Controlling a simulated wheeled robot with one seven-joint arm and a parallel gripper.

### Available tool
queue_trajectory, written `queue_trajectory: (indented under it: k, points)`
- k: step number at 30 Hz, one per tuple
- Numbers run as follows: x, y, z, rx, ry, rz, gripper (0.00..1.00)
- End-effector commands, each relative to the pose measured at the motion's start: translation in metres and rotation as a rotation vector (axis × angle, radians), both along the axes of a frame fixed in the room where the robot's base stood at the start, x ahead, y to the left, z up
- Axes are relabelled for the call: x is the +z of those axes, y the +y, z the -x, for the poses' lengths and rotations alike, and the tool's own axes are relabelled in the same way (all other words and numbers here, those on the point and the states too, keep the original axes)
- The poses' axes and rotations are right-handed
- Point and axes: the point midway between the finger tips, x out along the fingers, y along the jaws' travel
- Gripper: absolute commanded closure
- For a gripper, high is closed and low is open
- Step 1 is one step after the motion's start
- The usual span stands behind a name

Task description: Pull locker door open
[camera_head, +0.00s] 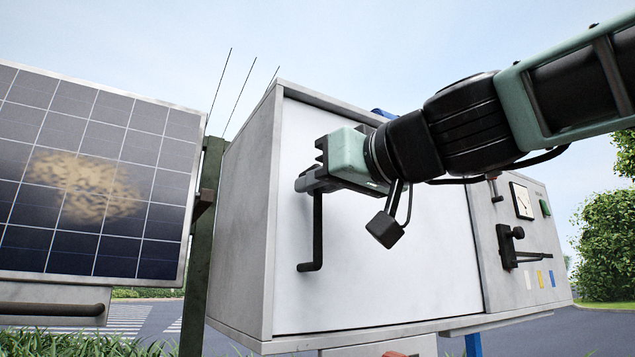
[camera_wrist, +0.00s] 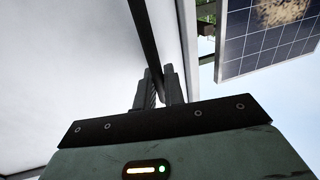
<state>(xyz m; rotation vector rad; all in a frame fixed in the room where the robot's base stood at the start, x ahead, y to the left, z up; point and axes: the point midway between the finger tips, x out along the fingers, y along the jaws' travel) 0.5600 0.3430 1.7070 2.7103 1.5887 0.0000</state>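The locker door (camera_head: 390,265) is a flat white panel in the front of a grey locker box (camera_head: 243,230), and it looks closed in its frame. Its handle (camera_head: 318,235) is a dark upright bar near the door's left edge, with a bent lower end. My gripper (camera_head: 308,183) is at the handle's upper part. In the wrist view the handle (camera_wrist: 146,35) runs down between the two fingers (camera_wrist: 160,88), which look closed on it. The handle's top end is hidden by my gripper in the head view.
A control panel (camera_head: 515,225) with a gauge and a dark lever is right of the door. A solar panel (camera_head: 95,175) stands at left beside a dark green post (camera_head: 200,240), close to the locker's left side. Open air lies in front of the door.

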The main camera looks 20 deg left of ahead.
Motion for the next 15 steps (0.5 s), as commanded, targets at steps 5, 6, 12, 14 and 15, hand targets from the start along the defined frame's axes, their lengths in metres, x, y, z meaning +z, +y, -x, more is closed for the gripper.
queue_trajectory:
  k: [5, 6, 12, 14, 15]
  points:
    - [-0.003, -0.008, -0.009, -0.004, 0.000, -0.001, 1.00]
    - [-0.004, -0.012, -0.013, -0.005, 0.000, -0.001, 1.00]
    - [-0.008, -0.043, -0.050, -0.011, -0.004, -0.003, 1.00]
    - [-0.009, -0.055, -0.065, -0.012, -0.003, -0.002, 1.00]
    - [-0.009, -0.064, -0.075, -0.014, -0.004, -0.003, 1.00]
